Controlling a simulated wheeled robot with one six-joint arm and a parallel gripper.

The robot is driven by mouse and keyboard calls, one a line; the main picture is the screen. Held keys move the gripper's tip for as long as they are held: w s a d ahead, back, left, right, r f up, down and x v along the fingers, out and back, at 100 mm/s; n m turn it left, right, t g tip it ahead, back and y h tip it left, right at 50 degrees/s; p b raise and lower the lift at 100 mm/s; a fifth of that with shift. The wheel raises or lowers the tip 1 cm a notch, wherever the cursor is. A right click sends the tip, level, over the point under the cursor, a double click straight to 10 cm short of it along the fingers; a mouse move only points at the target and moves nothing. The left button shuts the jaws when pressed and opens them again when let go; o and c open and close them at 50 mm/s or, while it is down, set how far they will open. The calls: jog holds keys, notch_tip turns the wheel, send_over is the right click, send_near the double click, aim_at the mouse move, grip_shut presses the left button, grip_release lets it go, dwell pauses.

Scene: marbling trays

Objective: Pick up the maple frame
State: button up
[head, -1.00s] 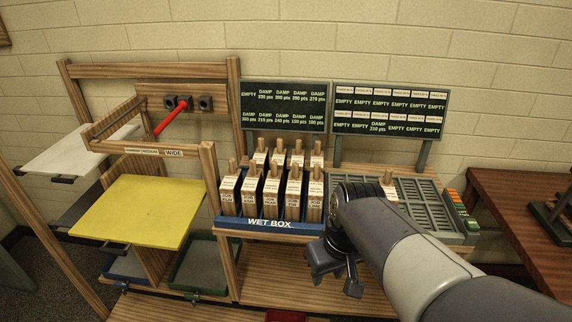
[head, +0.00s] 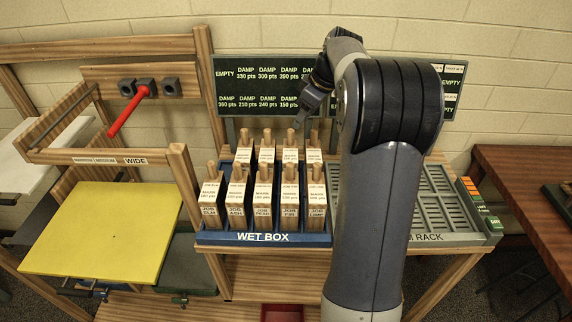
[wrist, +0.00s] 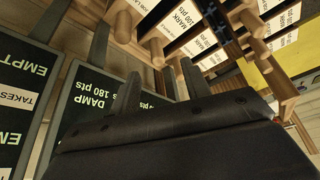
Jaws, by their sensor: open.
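Several wooden frames with pegs and white labels stand in two rows in the blue wet box (head: 262,239). The front row's lower labels show short job names, and none that I can read says maple. The back row (head: 268,152) shows its upper labels, with its job names hidden, so I cannot tell which frame is the maple one. My gripper (head: 306,108) is open and empty, pointing down above the right part of the back row. In the wrist view, frame pegs and labels (wrist: 183,20) show close beyond the dark gripper body.
Behind the box stands a dark display board (head: 262,88) with damp readings, close to my gripper. The grey rack (head: 432,205) at right is partly hidden by my arm. A yellow board (head: 105,232) lies on the wooden stand at left.

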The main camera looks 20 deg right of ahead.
aim_at(293, 131)
jog(key=x, duration=0.4)
jog(key=w+f+p, duration=0.1)
jog(key=w+a+f+p, duration=0.1)
jog(key=f, duration=0.1)
jog(key=shift+w+f, duration=0.1)
jog(key=shift+f, duration=0.15)
jog(key=shift+w+a+f, duration=0.1)
jog(key=shift+f, duration=0.4)
grip_shut()
